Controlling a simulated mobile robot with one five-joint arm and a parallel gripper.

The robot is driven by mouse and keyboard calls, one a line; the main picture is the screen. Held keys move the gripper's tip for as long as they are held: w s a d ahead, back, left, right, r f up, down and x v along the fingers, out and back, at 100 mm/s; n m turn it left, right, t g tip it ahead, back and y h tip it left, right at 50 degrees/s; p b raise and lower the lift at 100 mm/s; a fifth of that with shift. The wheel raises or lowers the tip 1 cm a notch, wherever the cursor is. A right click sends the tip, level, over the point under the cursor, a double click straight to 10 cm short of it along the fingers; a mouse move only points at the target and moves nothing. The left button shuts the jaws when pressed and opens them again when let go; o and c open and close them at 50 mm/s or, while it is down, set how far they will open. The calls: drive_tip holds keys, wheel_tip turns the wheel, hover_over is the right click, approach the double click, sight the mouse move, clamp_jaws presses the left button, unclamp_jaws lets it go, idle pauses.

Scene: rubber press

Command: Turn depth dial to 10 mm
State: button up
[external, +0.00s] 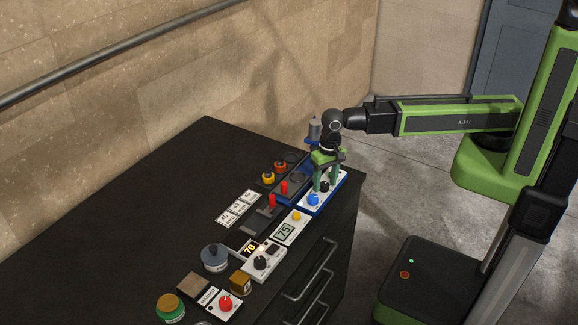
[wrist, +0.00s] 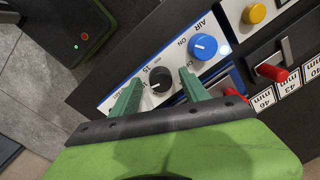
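The depth dial is a small black knob (wrist: 160,80) on a white, blue-edged panel (wrist: 118,97). In the wrist view it sits between my gripper's two green fingers, with a visible gap on each side. A printed 15 shows beside it; the pointer's exact setting is too small to read. In the external view the dial (external: 324,187) is partly hidden by the fingers. My gripper (external: 325,185) points down over the far right end of the panel. In the wrist view my gripper (wrist: 161,75) is open around the dial; I cannot tell any contact.
A blue AIR knob (wrist: 203,46) sits close beside the dial on the same panel. The bench top's left half (external: 130,215) is clear.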

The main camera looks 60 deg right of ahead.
sight(327, 183)
drive_tip(key=shift+r, duration=0.1)
wheel_tip(327, 183, up, 17)
drive_tip(key=d+p, duration=0.1)
drive_tip(key=p, duration=1.6)
drive_tip(key=shift+s, duration=0.25)
drive_tip(key=shift+r, duration=0.1)
drive_tip(key=w+d+n, duration=0.2)
drive_tip(key=w+d, duration=0.1)
drive_tip(key=d, duration=1)
drive_tip(key=w+d+n, duration=0.1)
drive_tip(key=w+d, duration=0.2)
drive_tip(key=d, duration=0.9)
drive_tip(key=w+d+n, duration=0.2)
drive_tip(key=d, duration=1.1)
wheel_tip(327, 183, down, 16)
drive_tip(key=s+a+b, duration=0.1)
drive_tip(key=b, duration=1.4)
drive_tip(key=shift+s+a+h, duration=0.3)
drive_tip(key=shift+s+a, duration=0.05)
drive_tip(key=shift+s, duration=0.05)
